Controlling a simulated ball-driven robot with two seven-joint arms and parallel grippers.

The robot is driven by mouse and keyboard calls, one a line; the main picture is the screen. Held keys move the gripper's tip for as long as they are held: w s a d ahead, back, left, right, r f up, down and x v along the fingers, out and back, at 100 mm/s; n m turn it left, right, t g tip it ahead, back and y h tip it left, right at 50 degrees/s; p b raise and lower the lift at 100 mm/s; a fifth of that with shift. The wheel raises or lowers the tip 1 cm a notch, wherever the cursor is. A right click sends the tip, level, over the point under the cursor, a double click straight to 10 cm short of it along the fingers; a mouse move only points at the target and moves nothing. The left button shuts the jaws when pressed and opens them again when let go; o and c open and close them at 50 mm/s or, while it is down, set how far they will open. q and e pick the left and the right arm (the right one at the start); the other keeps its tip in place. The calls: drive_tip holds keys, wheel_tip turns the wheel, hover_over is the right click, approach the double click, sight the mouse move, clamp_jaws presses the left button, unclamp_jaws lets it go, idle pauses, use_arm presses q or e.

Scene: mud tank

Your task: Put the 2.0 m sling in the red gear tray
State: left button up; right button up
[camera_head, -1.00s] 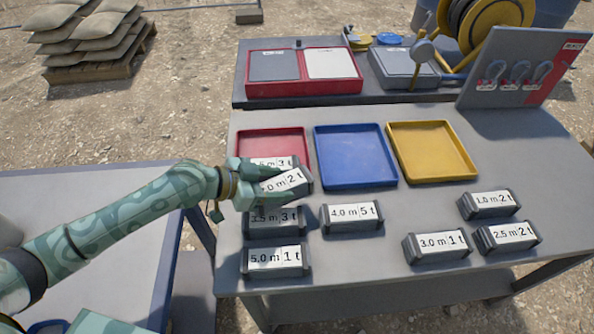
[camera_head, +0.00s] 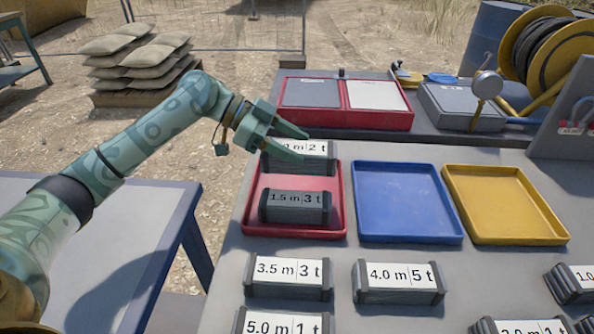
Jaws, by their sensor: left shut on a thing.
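My left gripper (camera_head: 282,138) is shut on a grey sling bundle (camera_head: 300,158) and holds it over the far part of the red gear tray (camera_head: 248,215). The bundle's white label reads "0 m 2 t" at its end; a finger hides the first figure. Another bundle, labelled 1.5 m 3 t (camera_head: 295,209), lies in the front part of the red tray. My right gripper is not in view.
A blue tray (camera_head: 405,205) and a yellow tray (camera_head: 505,205) stand right of the red one. Bundles labelled 3.5 m 3 t (camera_head: 288,278), 4.0 m 5 t (camera_head: 398,283) and 5.0 m 1 t (camera_head: 283,324) lie in front. A red case (camera_head: 345,119) stands behind.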

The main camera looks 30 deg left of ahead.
sight(293, 149)
use_arm(q)
drive_tip(key=w+f, duration=0.1)
drive_tip(key=a+f+b, duration=0.1)
drive_tip(key=w+f, duration=0.1)
drive_tip(key=shift+w+a+f+b, duration=0.2)
drive_tip(key=shift+w+f+b, duration=0.1)
drive_tip(key=shift+w+b, duration=0.1)
drive_tip(key=shift+w+a+f+b, duration=0.45)
drive_tip(key=shift+w+f+b, duration=0.15)
drive_tip(key=shift+f, duration=0.25)
drive_tip(key=shift+w+f, duration=0.1)
drive_tip(key=shift+w, duration=0.05)
drive_tip(key=f, duration=0.1)
drive_tip(key=f+b, duration=0.2)
drive_tip(key=shift+w+a+f, duration=0.3)
drive_tip(key=shift+w+f, duration=0.05)
drive_tip(key=shift+f+b, duration=0.3)
drive_tip(key=shift+r, duration=0.25)
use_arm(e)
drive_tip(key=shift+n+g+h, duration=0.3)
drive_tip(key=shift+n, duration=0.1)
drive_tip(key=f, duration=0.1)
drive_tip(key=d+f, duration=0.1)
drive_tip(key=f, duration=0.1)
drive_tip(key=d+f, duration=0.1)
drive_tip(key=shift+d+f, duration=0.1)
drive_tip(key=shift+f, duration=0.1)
